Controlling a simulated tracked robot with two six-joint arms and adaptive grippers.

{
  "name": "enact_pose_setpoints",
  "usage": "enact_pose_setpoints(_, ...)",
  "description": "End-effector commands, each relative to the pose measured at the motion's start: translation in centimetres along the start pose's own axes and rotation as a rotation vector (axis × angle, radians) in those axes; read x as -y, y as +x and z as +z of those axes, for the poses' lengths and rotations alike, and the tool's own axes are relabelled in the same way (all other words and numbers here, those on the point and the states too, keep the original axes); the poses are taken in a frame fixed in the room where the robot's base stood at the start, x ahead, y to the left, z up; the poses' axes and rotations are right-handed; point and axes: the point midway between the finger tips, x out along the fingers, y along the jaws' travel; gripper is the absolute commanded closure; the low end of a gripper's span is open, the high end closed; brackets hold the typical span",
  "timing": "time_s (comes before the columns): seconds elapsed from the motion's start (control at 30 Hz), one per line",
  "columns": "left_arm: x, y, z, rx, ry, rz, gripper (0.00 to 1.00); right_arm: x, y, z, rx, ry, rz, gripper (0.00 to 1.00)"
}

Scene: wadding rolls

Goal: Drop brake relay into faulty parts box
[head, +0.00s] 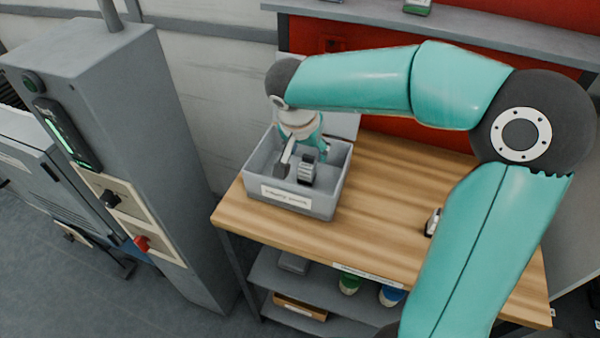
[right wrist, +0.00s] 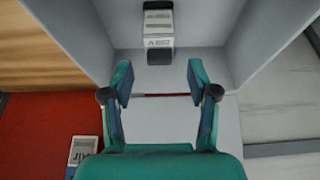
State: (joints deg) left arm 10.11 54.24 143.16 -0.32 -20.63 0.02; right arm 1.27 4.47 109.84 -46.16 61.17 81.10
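The faulty parts box is a grey open box (head: 324,204) with a white front label, too small to read, at the left end of the wooden bench. A small block with a pale labelled body and dark ends, apparently the brake relay (head: 306,172), is inside it. It also shows in the right wrist view (right wrist: 158,28), beyond the fingertips. My right gripper (head: 302,152) reaches down into the box from above. In the right wrist view its fingers (right wrist: 159,82) are apart with nothing between them. My left gripper is not in view.
The wooden bench (head: 385,195) is mostly clear right of the box. A small black and white item (head: 432,222) lies there, partly behind my right arm. A grey cabinet (head: 150,150) stands at left. Lower shelves (head: 330,298) hold several items. A grey shelf (head: 480,25) runs above.

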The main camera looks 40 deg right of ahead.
Motion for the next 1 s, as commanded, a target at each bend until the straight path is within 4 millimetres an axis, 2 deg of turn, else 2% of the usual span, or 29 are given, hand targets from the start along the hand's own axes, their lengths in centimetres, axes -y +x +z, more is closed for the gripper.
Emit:
enact_pose_setpoints(0.3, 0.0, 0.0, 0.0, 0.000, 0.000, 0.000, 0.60, 0.0, -0.1, 0.0, 0.000, 0.000, 0.000, 0.34)
enact_pose_setpoints(0.47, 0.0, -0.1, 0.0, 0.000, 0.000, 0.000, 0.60, 0.1, -1.1, 0.0, -0.001, 0.000, -0.002, 0.34)
enact_pose_setpoints(0.9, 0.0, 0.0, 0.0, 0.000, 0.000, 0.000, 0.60, 0.1, -9.2, 0.0, -0.001, -0.001, -0.005, 0.34)
enact_pose_setpoints(1.0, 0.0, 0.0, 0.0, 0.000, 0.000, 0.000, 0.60, 0.1, -10.6, 0.0, -0.001, -0.001, -0.003, 0.34)
